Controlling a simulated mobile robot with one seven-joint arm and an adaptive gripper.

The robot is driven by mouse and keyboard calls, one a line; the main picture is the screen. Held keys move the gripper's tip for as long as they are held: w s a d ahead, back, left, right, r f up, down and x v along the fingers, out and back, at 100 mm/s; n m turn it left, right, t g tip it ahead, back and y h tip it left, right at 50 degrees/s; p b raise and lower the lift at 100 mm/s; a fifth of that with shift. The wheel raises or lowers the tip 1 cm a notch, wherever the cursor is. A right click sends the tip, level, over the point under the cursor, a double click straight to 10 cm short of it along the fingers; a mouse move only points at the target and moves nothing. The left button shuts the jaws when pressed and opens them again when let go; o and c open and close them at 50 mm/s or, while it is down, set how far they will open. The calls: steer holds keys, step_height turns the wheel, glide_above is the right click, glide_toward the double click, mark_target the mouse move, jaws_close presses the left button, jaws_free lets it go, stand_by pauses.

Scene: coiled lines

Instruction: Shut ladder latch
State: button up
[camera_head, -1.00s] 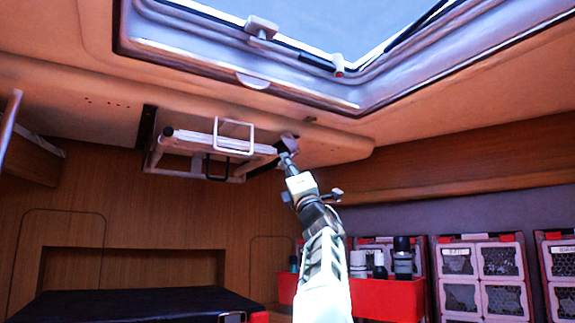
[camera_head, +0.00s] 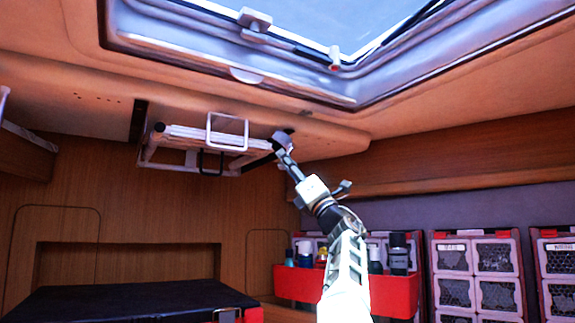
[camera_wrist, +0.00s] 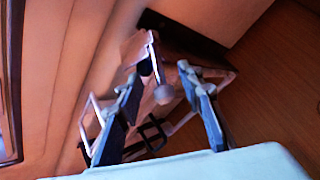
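The folded white ladder (camera_head: 195,137) hangs under the edge of the overhead panel, left of centre in the head view. The ladder latch (camera_head: 281,139) is a grey piece at the ladder's right end. In the wrist view the latch (camera_wrist: 154,55) shows as a thin upright plate, with a round knob beside its lower end. My gripper (camera_head: 285,156) reaches up close to the latch. In the wrist view my gripper (camera_wrist: 160,84) is open, its two fingers apart on either side of the latch and knob. I cannot tell whether they touch it.
An open roof hatch frame (camera_head: 240,75) is above the arm. A red bin (camera_head: 385,293) with bottles stands below right, beside mesh-front crates (camera_head: 478,262). A dark padded surface (camera_head: 120,301) lies at lower left. The space below the ladder is clear.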

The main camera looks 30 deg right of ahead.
steer(key=shift+s+d+f+h, duration=0.1)
steer(key=shift+f+h, duration=0.05)
steer(key=shift+h, duration=0.15)
steer(key=v, duration=1.1)
steer(key=shift+s+f, duration=0.15)
steer(key=shift+f, duration=0.15)
steer(key=shift+c, duration=0.5)
